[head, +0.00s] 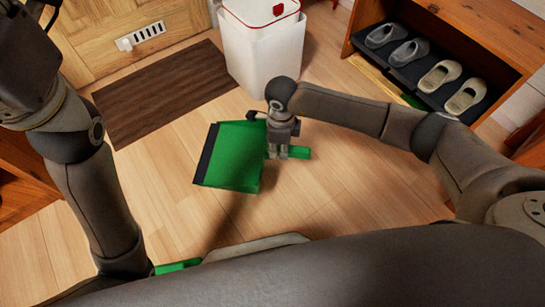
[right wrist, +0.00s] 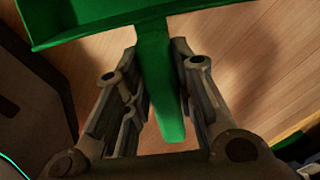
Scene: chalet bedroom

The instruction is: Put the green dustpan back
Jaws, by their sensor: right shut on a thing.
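The green dustpan (head: 228,160) is in the middle of the head view, its dark lip to the left and its short handle (head: 297,152) to the right. My right gripper (head: 277,153) is shut on that handle. A shadow on the floor suggests the pan is held above it. In the right wrist view the green handle (right wrist: 160,85) runs between the two fingers, with the pan (right wrist: 95,20) beyond them at the top. My left arm shows at the left of the head view, but its gripper is not in view.
A white bin (head: 262,50) with a red-trimmed top stands behind the dustpan. A brown mat (head: 165,92) lies left of it. A wooden shoe rack (head: 480,35) with grey and beige shoes is at the right. A green piece (head: 178,266) shows at the bottom.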

